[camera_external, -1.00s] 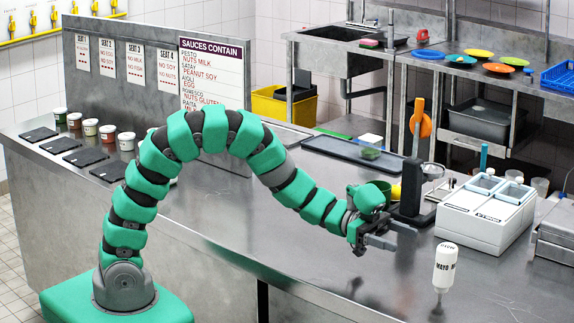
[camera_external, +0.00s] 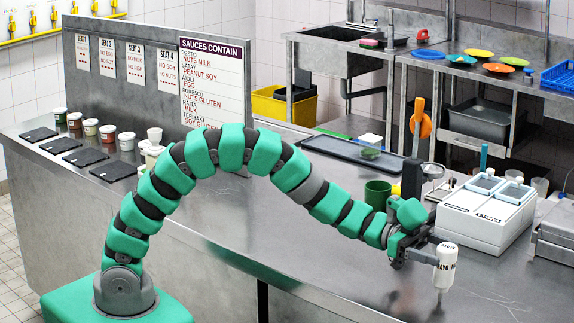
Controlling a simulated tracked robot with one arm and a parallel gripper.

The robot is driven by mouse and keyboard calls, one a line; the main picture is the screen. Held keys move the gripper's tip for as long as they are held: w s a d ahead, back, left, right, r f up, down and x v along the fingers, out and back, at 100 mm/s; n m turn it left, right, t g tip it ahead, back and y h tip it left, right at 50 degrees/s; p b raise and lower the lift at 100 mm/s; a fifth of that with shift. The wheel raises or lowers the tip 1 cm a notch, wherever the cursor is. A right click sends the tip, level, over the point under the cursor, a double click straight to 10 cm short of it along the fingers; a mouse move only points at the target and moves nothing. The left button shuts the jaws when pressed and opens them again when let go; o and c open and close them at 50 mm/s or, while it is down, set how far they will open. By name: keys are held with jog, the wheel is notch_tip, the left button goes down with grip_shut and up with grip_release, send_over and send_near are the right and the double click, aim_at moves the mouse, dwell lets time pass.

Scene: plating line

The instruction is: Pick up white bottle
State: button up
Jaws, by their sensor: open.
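The white bottle (camera_external: 447,267) with dark "MAYO" lettering stands nozzle down near the front right of the steel counter (camera_external: 330,245). My gripper (camera_external: 432,252) is at the left side of the bottle, with its jaws open and pointing right. One finger shows close to the upper part of the bottle. The bottle covers part of the fingertip area, so I cannot tell whether a finger touches it.
A white two-lidded box (camera_external: 487,215) stands just behind and right of the bottle. A dark stand with an orange handle (camera_external: 421,118) and a green cup (camera_external: 377,193) are behind my gripper. The counter front is clear.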

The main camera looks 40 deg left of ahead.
jog(key=d, duration=0.2)
jog(key=shift+d+f, duration=0.1)
jog(key=shift+d, duration=0.2)
jog(key=c, duration=0.8)
jog(key=shift+w+r, duration=0.1)
jog(key=shift+r, duration=0.1)
